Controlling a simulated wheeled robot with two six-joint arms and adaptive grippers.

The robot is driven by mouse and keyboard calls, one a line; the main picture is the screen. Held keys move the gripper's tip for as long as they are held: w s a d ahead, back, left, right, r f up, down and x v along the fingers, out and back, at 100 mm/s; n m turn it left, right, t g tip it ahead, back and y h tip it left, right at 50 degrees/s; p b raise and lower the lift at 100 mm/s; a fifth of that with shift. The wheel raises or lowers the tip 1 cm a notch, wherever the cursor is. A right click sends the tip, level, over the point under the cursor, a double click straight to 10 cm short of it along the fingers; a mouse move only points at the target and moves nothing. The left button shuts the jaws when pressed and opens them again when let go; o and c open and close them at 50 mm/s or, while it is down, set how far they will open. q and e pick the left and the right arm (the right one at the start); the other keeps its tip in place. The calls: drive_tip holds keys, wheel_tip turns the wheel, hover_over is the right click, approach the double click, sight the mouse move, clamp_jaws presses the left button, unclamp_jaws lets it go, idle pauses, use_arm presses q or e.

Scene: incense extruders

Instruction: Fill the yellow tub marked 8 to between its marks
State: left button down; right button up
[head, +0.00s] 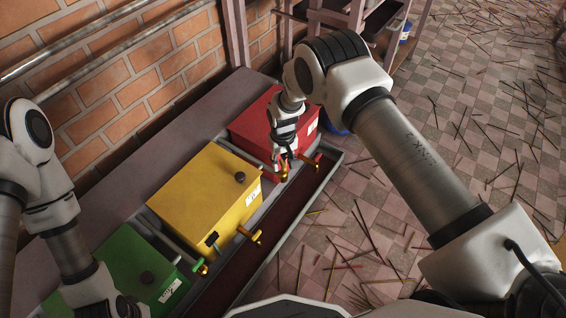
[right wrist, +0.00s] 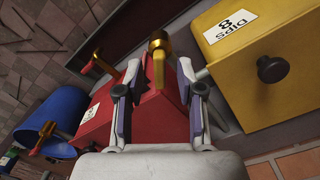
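The yellow tub (head: 200,193), a box with a black knob on its lid, stands between a green and a red box. Its white label reads DIPS 8 in the right wrist view (right wrist: 231,27). No level marks or contents can be made out. My right gripper (head: 283,163) is at the front of the red box. In the right wrist view its fingers (right wrist: 158,72) are spread either side of a brass tap (right wrist: 158,48), with gaps showing beside it. My left arm comes down at the lower left; its fingers are not visible.
The red box (head: 262,112) and green box (head: 128,262) flank the yellow tub. A brass tap (head: 249,235) sticks out near the yellow tub's front, above a dark trough (head: 262,255). A blue bucket (right wrist: 58,120) stands beyond the red box. Thin sticks litter the tiled floor.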

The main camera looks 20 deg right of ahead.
drive_tip(key=shift+c, duration=0.3)
clamp_jaws()
drive_tip(key=m, duration=0.5)
drive_tip(key=shift+o, duration=0.3)
unclamp_jaws()
